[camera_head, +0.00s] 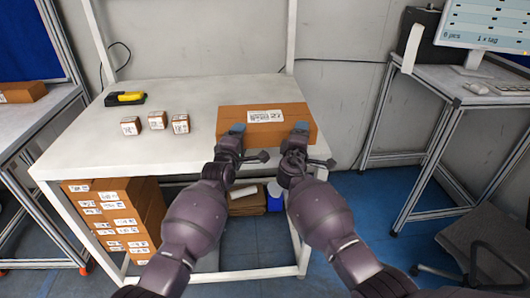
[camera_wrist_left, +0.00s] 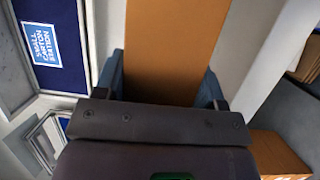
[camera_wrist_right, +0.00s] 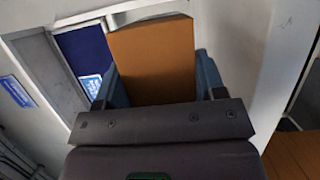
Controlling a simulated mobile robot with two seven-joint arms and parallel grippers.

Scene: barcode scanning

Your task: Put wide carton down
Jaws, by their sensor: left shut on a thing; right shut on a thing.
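The wide carton (camera_head: 290,115) is a long brown box with a white label on its top, at the right front part of the white table (camera_head: 185,95). My left gripper (camera_head: 236,130) is shut on its front side toward the left, and my right gripper (camera_head: 300,128) is shut on it toward the right. In the left wrist view the carton (camera_wrist_left: 172,50) fills the space between the blue fingers. In the right wrist view the carton (camera_wrist_right: 152,60) also sits between the fingers. I cannot tell whether its underside touches the table.
Several things share the table: three small labelled cartons (camera_head: 156,120) left of the wide carton and a yellow-black scanner (camera_head: 126,98) at the back left. Stacked cartons (camera_head: 115,215) stand under the table. A desk with a monitor (camera_head: 485,25) stands at the right.

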